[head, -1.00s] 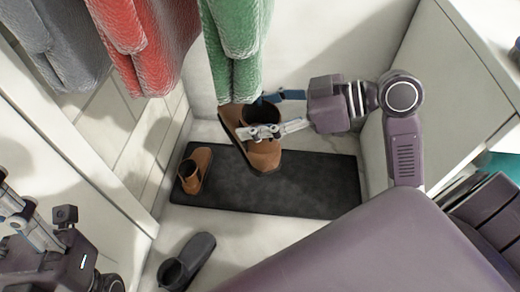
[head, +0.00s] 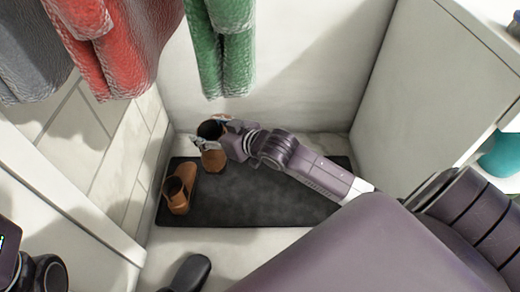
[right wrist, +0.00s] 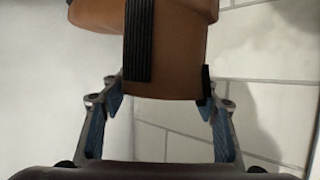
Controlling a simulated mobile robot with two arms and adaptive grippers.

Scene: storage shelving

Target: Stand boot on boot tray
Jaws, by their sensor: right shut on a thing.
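A brown boot (head: 214,161) with a dark opening is at the back left of the black boot tray (head: 275,202) in the head view. My right gripper (head: 211,133) is shut on this boot, one finger on each side. The right wrist view shows the boot (right wrist: 165,55) large between the two fingers, with a black strip on it. The boot looks roughly upright; I cannot tell if its sole touches the tray. My left gripper's fingers are out of view.
A dark shoe (head: 190,274) lies on the floor in front of the tray. Green (head: 226,50), red (head: 98,50) and grey (head: 20,60) garments hang above. White walls close in the left, back and right.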

